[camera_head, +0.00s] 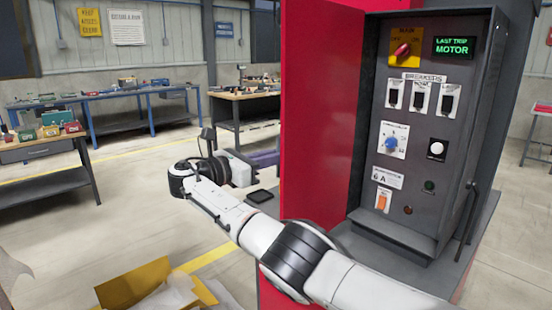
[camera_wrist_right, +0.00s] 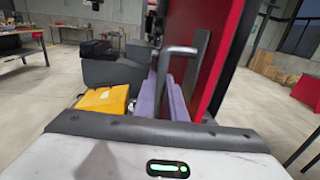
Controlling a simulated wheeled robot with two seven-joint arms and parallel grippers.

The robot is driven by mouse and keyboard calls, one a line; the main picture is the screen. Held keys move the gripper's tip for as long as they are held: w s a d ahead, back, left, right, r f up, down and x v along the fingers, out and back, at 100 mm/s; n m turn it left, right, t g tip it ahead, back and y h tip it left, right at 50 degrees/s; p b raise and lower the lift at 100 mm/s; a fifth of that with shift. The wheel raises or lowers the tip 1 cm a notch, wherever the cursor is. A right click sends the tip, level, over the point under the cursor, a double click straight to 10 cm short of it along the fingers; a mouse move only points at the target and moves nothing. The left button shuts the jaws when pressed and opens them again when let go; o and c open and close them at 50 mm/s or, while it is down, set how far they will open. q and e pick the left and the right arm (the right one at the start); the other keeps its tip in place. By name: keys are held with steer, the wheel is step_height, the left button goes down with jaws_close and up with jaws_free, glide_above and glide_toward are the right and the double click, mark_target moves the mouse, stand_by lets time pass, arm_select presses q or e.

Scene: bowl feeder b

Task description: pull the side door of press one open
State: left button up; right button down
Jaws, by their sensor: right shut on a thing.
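Press one is the red machine (camera_head: 318,110) with a dark grey control panel (camera_head: 425,130) on its front. In the right wrist view a red door panel (camera_wrist_right: 212,60) stands nearly edge-on, with a grey bar handle (camera_wrist_right: 180,50) on its side. My right gripper (camera_head: 266,158) reaches in at the left edge of the red panel. Its purple fingers (camera_wrist_right: 172,92) are shut on the lower part of the handle. The handle is hidden in the head view. How far the door stands open I cannot tell. My left gripper is out of view.
A cardboard box (camera_head: 135,283) with crumpled wrapping lies on the floor at lower left. Workbenches with parts, a blue-legged one (camera_head: 105,98) and a wooden-topped one (camera_head: 240,93), stand behind. The floor left of the press is mostly clear.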

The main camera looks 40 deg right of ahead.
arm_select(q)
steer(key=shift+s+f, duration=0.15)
arm_select(e)
steer(key=shift+d, duration=0.2)
steer(key=c, duration=2.1)
jaws_free()
steer(key=shift+d, duration=0.1)
